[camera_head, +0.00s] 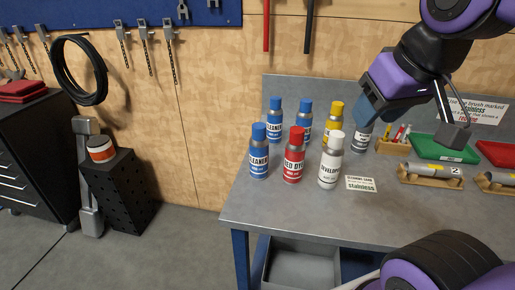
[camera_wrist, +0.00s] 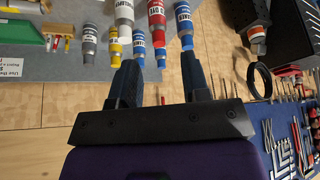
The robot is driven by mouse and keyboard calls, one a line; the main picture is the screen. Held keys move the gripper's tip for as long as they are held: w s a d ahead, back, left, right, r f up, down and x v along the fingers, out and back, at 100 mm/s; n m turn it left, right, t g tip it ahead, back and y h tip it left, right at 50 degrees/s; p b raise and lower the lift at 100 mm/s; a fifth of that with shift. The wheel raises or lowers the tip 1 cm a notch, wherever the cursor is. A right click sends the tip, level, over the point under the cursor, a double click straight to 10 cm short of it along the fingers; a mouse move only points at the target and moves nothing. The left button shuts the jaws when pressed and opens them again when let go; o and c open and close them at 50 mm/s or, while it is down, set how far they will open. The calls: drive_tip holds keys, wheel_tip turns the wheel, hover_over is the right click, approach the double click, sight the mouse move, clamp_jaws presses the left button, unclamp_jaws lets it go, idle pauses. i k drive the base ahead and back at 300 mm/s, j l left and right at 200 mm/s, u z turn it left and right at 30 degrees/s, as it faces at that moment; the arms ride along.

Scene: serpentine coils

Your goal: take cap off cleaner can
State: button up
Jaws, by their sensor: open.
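The front cleaner can (camera_head: 259,167) is blue and white with a blue cap (camera_head: 259,131), upright at the table's left end. Another blue can labelled cleaner (camera_head: 275,121) stands behind it, also capped. A third blue-capped can (camera_head: 305,121) is partly hidden. My gripper (camera_head: 370,112) is open and empty, above and right of the cans, in front of a grey can (camera_head: 360,138). In the wrist view my gripper's fingers (camera_wrist: 160,75) are spread apart, with the upside-down cans beyond them. A blue-capped can (camera_wrist: 185,18) there lies toward the right finger; its cap is on.
A red dye can (camera_head: 293,167), a white developer can (camera_head: 330,171) and a yellow can (camera_head: 333,122) stand close by. A small card (camera_head: 361,184) lies in front. Green tray (camera_head: 440,149) and metal part on a wooden stand (camera_head: 431,174) are to the right. The table's front left is clear.

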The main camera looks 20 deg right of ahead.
sight(259, 129)
drive_tip(key=i+j+z, duration=0.2)
drive_tip(key=j, duration=0.15)
drive_tip(key=i+j+z, duration=0.2)
drive_tip(key=j, duration=0.2)
drive_tip(key=j+z, duration=0.25)
drive_tip(key=j, duration=0.15)
drive_tip(key=i, duration=0.05)
